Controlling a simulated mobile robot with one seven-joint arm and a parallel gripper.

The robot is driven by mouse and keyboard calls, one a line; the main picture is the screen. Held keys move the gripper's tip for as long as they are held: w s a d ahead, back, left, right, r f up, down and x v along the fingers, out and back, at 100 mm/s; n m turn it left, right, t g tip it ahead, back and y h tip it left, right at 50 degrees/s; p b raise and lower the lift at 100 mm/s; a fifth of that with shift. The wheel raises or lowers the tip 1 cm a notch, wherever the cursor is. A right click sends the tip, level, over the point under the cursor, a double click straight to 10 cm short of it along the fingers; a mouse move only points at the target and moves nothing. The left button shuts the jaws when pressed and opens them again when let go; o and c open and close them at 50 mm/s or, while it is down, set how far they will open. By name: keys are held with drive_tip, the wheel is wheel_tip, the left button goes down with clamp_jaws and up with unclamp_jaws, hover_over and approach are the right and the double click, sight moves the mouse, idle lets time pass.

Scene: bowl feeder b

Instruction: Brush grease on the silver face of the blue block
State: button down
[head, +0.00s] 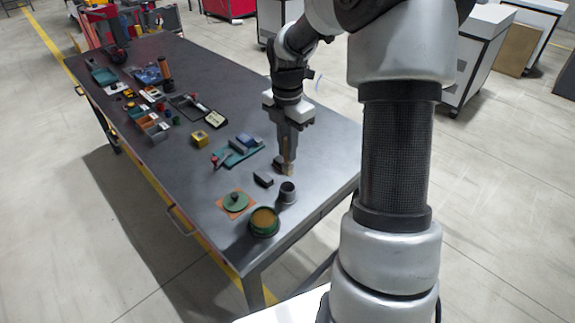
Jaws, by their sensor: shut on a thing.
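My gripper (287,152) points down over the right part of the table. It is shut on a small tool, apparently the brush (288,171), whose yellowish tip shows just below the fingers. A dark grey cup (288,190) stands just below that tip in the picture; I cannot tell if they touch. A green pot of amber grease (263,222) stands open near the table's front corner. The blue block (243,141) sits on a teal fixture (231,159) left of my gripper, apart from it. Its silver face is too small to make out clearly.
A green knobbed lid (235,201) lies on an orange mat left of the pot. A black block (263,180) lies between fixture and cup. The table's right far side is clear.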

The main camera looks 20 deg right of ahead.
drive_tip(key=shift+a, duration=0.1)
drive_tip(key=s+a+p, duration=0.5)
drive_tip(key=s+a, duration=0.2)
drive_tip(key=a, duration=0.2)
wheel_tip(320, 180, down, 6)
drive_tip(key=b, duration=0.6)
drive_tip(key=shift+w+a+f, duration=0.2)
drive_tip(key=shift+a+f, duration=0.05)
drive_tip(key=shift+s+f, duration=0.1)
drive_tip(key=shift+f, duration=0.5)
idle(1.8)
drive_tip(key=shift+r, duration=0.1)
wheel_tip(320, 180, up, 7)
drive_tip(key=p, duration=0.7)
idle(0.7)
